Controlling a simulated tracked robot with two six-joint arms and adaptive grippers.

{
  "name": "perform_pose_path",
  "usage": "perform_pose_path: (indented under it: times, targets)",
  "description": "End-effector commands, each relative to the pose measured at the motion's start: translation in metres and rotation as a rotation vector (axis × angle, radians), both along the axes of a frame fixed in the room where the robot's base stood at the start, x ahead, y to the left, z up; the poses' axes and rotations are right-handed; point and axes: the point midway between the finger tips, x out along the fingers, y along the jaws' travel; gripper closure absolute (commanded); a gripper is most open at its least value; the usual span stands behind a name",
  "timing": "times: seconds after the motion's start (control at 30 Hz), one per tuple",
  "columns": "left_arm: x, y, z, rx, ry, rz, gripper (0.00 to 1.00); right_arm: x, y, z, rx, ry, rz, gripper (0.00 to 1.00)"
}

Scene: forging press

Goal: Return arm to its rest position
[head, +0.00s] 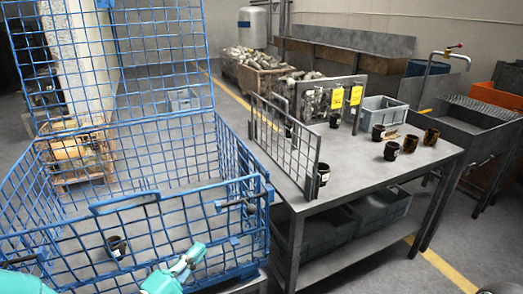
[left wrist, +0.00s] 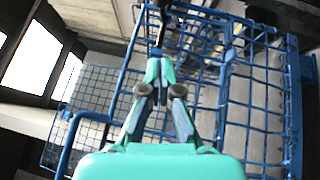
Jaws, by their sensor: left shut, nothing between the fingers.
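My left gripper (head: 190,259) is a teal gripper at the bottom of the head view, in front of the near side of the blue wire mesh crate (head: 232,205). In the left wrist view the left gripper (left wrist: 158,72) points away from the camera with its fingers together, and nothing shows between them. The blue mesh (left wrist: 250,90) fills much of that view behind it. A dark cup-shaped part (head: 117,246) shows through the mesh, low in the crate. My right gripper is in neither view.
A grey metal table (head: 385,180) stands right of the crate, with several dark cup-shaped parts (head: 391,150), a grey bin (head: 382,112) and an upright mesh rack (head: 285,140). Grey bins (head: 320,232) sit on its lower shelf. A sink (head: 470,118) is at the far right.

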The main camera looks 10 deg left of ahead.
Motion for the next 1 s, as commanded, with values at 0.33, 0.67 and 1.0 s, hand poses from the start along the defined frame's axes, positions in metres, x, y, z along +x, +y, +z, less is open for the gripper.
perform_pose_path:
  times: [0.33,0.67,1.0]
  targets:
    - [-0.009,-0.077,-0.090,0.164,0.439,-0.093,1.00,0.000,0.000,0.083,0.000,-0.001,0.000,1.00]
    - [-0.146,-0.085,-0.246,0.953,0.881,-0.560,1.00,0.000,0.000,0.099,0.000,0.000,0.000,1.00]
    - [-0.190,-0.084,-0.254,1.173,0.802,-0.896,1.00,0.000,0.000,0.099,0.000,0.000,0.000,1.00]
